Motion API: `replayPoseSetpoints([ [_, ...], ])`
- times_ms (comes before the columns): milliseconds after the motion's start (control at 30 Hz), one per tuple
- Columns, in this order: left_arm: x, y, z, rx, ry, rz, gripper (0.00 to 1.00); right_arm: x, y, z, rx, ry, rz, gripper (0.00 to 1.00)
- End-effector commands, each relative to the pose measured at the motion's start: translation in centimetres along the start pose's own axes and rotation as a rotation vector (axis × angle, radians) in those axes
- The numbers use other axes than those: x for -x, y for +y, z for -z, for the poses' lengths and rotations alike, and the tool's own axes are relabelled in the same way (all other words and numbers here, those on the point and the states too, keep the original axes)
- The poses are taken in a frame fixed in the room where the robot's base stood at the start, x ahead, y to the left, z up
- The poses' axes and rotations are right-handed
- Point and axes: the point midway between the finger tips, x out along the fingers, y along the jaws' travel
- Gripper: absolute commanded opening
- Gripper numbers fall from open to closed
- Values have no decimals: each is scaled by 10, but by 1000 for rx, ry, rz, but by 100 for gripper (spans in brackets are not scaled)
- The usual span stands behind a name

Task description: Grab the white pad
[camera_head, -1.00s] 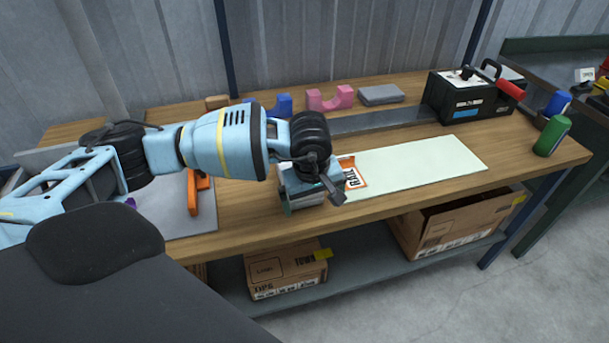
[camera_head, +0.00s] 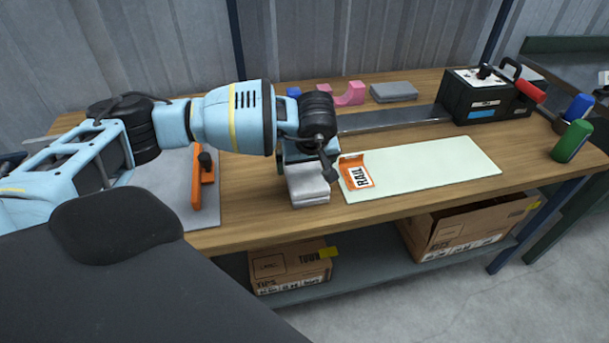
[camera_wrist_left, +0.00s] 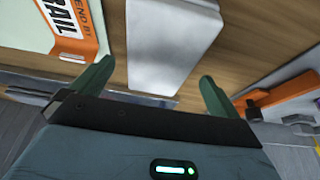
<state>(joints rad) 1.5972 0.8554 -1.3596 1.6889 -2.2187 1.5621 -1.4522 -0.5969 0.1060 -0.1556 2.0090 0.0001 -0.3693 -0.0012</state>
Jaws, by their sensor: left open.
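The white pad (camera_head: 309,186), a pale grey-white block, lies on the wooden table near its front edge, left of the pale green mat. My left gripper (camera_head: 309,153) is just behind and above it in the head view, partly hiding its back end. In the left wrist view the pad (camera_wrist_left: 170,45) lies between the lines of the two green fingers of my open gripper (camera_wrist_left: 156,75). I see no finger closed on it. My right gripper is not in view.
The pale green mat (camera_head: 430,165) bears an orange-and-white label piece (camera_head: 356,172). An orange tool (camera_head: 198,185) lies on a grey sheet at left. A black box (camera_head: 485,98) and a grey pad (camera_head: 393,91) stand farther back. Bottles stand at right.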

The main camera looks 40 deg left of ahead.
Motion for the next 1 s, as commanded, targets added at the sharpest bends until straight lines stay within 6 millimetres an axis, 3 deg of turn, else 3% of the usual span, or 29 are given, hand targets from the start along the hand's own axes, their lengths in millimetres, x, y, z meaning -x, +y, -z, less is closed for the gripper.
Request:
replayPoseSetpoints([
  [300, -42, 0, 0, 0, -2, 3, 100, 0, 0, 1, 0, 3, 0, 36],
  [600, -45, 0, 1, 0, 0, 1, 100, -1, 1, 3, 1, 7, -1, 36],
  [900, -45, 0, 1, 1, -1, 1, 62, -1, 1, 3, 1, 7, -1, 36],
  [1000, -45, 0, 1, 1, 0, 1, 60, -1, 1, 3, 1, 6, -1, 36],
])
